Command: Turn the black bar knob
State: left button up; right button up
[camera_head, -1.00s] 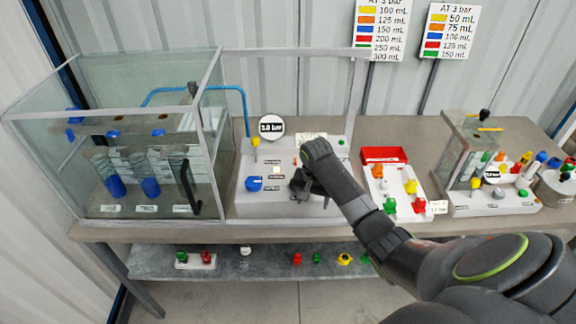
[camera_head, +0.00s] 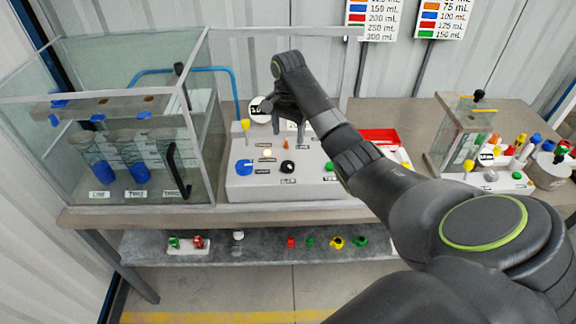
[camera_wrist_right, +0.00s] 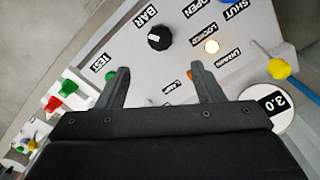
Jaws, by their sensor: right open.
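The black bar knob (camera_head: 288,167) is a round black knob on the sloped face of the white control panel (camera_head: 240,187). In the right wrist view the knob (camera_wrist_right: 159,38) has a white pointer mark and sits beside the BAR label. My right gripper (camera_head: 288,128) is above and behind the knob, over the back of the panel. My left gripper is out of view.
A glass cabinet (camera_head: 60,152) stands to the left. A red tray (camera_head: 380,136) is partly behind my arm.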

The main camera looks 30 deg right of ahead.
aim_at(288, 164)
notch_tip(288, 164, down, 10)
jog(key=shift+f+p, duration=0.1)
jog(key=shift+p, duration=1.05)
jog(key=shift+f, duration=0.8)
jog(key=c, duration=1)
